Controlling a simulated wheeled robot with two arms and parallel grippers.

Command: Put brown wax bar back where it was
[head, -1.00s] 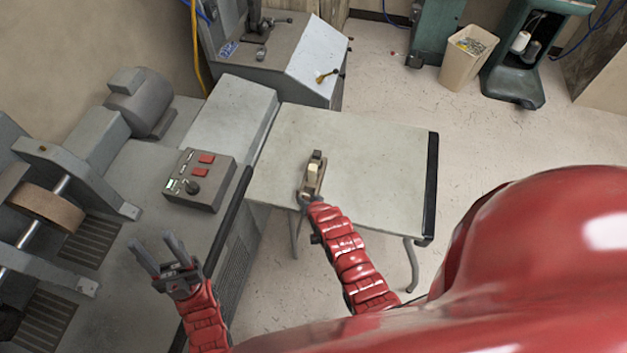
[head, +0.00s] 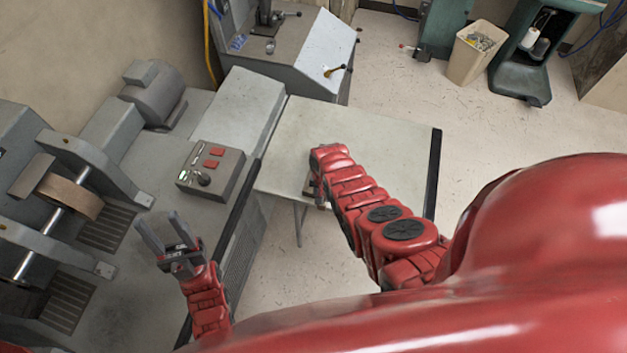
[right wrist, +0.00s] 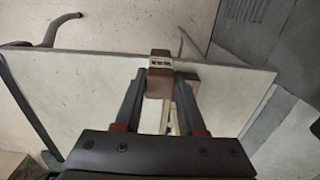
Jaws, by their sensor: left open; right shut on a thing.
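My right gripper (right wrist: 160,88) is shut on a brown block (right wrist: 159,66), which looks like the brown wax bar, with a small pale marking on its end. In the right wrist view the bar sits between the fingertips, over the pale table (right wrist: 75,95); I cannot tell whether it touches the top. A light wooden piece (right wrist: 188,84) shows beside and behind the fingers, partly hidden. My left gripper (head: 168,238) is open and empty, above the grey machine bench at left.
The pale table (head: 290,150) is mostly clear, with a dark edge at its right. A control box (head: 212,172) with red buttons and a brown grinding wheel (head: 70,196) are on the left machine. A bin (head: 474,55) stands on the floor at the back.

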